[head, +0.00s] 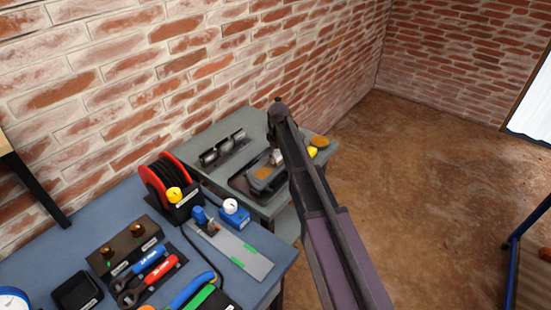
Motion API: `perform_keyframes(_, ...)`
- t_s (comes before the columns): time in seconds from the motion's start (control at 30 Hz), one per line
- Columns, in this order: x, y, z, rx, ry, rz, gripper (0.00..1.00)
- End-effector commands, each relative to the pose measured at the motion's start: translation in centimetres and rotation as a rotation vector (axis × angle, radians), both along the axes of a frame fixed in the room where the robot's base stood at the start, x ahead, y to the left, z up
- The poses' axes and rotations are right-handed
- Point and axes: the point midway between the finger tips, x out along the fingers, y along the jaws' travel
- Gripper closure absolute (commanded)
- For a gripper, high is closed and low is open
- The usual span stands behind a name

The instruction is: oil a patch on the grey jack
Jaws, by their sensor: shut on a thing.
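A grey block-like body (258,184), which looks like the grey jack, sits in a dark tray (238,186) on the grey-green table. A brownish patch (264,172) shows on its top. My arm reaches across from the lower right and covers part of this area. My gripper (278,157) is at the far end of the arm, close above or beside the jack, mostly hidden. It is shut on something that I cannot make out. A small yellow thing (312,152) shows just right of the arm; whether it is held is unclear.
A round brown pad (320,141) lies at the grey-green table's (200,142) right corner. A black rack (223,150) stands at the back. The blue table (120,215) holds a red cable reel (164,182), tools and gauges. A brick wall rises behind; open floor lies right.

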Motion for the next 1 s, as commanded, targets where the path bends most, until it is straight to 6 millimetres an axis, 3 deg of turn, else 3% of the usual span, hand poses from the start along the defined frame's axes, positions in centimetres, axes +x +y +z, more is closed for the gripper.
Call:
perform_keyframes(0.47,0.2,-0.2,0.3,-0.002,-0.003,-0.001,0.60)
perform_keyframes(1.0,0.1,-0.1,4.1,-0.001,-0.002,0.000,0.60)
